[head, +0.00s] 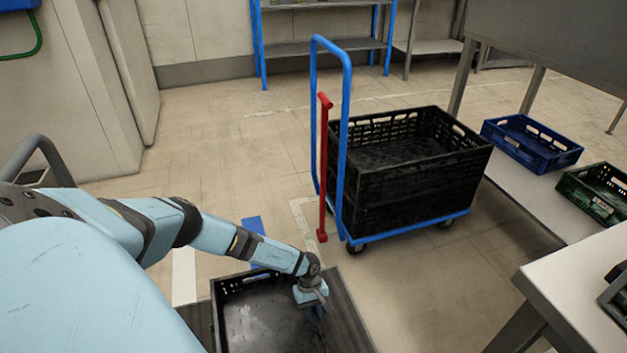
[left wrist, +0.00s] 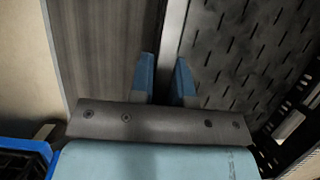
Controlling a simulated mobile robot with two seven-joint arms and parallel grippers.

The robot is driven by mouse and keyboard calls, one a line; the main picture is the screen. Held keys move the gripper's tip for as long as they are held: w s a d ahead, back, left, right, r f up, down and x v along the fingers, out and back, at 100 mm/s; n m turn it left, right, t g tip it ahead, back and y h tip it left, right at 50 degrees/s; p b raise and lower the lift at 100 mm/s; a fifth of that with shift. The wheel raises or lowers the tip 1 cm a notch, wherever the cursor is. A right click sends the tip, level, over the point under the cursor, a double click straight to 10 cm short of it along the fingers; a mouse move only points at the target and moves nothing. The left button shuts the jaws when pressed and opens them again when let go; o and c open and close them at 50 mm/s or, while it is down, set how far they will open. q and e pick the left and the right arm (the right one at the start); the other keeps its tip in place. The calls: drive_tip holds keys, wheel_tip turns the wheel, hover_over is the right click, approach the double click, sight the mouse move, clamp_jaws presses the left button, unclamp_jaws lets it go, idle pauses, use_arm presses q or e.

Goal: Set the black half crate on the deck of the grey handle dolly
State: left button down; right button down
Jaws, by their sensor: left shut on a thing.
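The black half crate (head: 264,320) is at the bottom of the head view, its near part cut off by the frame. It is over the dark grey deck (head: 345,312), which shows on both sides of it; I cannot tell whether it rests flat. A grey handle (head: 45,143) stands at the left, partly behind my arm. My left gripper (head: 316,308) is shut on the crate's right wall. In the left wrist view the wall (left wrist: 174,38) runs between the fingers (left wrist: 164,82), with the slotted crate floor to the right and the deck to the left. My right gripper is out of view.
A blue-handled dolly (head: 408,228) with a large black crate (head: 420,190) stands ahead to the right, beside a red bar (head: 324,170). A blue crate (head: 530,142) and a green crate (head: 598,193) are on a grey surface at right.

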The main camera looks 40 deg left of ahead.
use_arm(q)
drive_tip(key=shift+f, duration=0.15)
drive_tip(key=c, duration=1.1)
unclamp_jaws()
